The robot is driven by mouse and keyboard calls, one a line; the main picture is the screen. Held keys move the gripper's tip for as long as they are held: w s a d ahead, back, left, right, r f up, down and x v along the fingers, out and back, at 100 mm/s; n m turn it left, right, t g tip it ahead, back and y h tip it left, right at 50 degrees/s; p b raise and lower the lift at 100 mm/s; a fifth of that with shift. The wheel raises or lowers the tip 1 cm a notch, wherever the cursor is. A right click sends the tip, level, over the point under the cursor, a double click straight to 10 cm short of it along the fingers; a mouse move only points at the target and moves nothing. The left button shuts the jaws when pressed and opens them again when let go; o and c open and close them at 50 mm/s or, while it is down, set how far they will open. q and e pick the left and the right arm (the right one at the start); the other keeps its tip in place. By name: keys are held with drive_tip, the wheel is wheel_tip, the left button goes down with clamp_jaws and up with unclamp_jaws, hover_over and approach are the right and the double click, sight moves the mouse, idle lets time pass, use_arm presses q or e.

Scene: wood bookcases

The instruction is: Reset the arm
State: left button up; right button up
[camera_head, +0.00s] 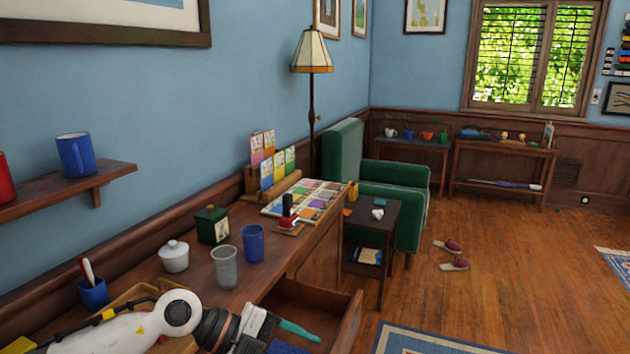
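My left arm comes in from the lower left, white with a dark wrist. My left gripper (262,332) is at the bottom of the view, over the front edge of the desk (200,276) and beside the open drawer (322,307). A teal strip-like thing (299,331) shows just right of the gripper; I cannot tell whether it is held or lies in the drawer. The fingertips are not clear. My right gripper is not in view.
Near the arm on the desk stand a white lidded pot (174,257), a grey tumbler (224,267), a blue cup (253,243), a green box (212,225) and a blue pen holder (94,294). A wall shelf (60,188) is above left. Open wood floor (510,260) lies right.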

use_arm(q)
drive_tip(key=s+d+r+n+t+h, duration=0.1)
drive_tip(key=d+r+n+t+h, duration=0.5)
drive_tip(key=r+h, duration=0.25)
drive_tip(key=w+a+f+n+t+y, duration=0.2)
drive_tip(key=a+f+n+t+y, duration=0.2)
drive_tip(key=a+n+t+y, duration=0.35)
drive_tip(key=w+a+f+n+t+y, duration=0.1)
drive_tip(key=a+f+n+t+y, duration=0.35)
drive_tip(key=n+y, duration=0.45)
drive_tip(key=s+a+f+n+g+y, duration=0.35)
drive_tip(key=s+a+f+g, duration=0.2)
drive_tip(key=f, duration=0.35)
drive_tip(key=s+a+f+g, duration=0.35)
drive_tip(key=s+f, duration=0.25)
drive_tip(key=s, duration=0.4)
drive_tip(key=s+a+f+g, duration=0.2)
drive_tip(key=s+f+g, duration=0.35)
drive_tip(key=s, duration=0.35)
wheel_tip(320, 180, down, 25)
drive_tip(key=s+g+p, duration=0.1)
drive_tip(key=p, duration=0.1)
drive_tip(key=s+a+f+g+p, duration=0.1)
drive_tip(key=s+a+f, duration=0.1)
drive_tip(key=s+f, duration=1.2)
drive_tip(key=shift+s+a+f, duration=0.15)
drive_tip(key=shift+s+a, duration=0.25)
drive_tip(key=shift+s, duration=0.8)
